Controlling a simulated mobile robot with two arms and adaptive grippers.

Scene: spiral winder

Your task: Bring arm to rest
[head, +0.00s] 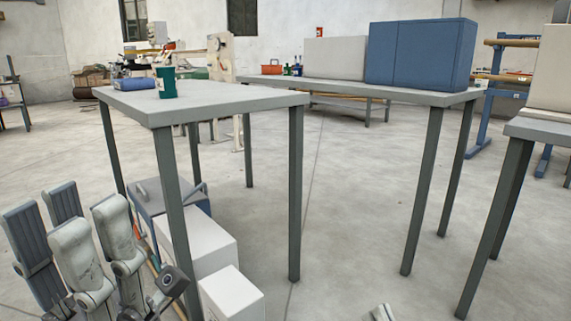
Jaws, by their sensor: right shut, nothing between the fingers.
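My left gripper (75,235) is large in the lower left corner, with grey and whitish finger parts pointing up. I cannot tell from this angle whether its fingers are apart or together, and no object shows in it. It is in front of the near table's left legs, apart from the tabletop in the picture. Only a small pale tip of my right gripper (381,313) shows at the bottom edge, right of centre, over the floor. It is shut and empty; the rest of it is out of frame.
A far table (440,97) bears a blue cabinet (420,53). Another table (540,128) cuts in at right. The middle floor is clear.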

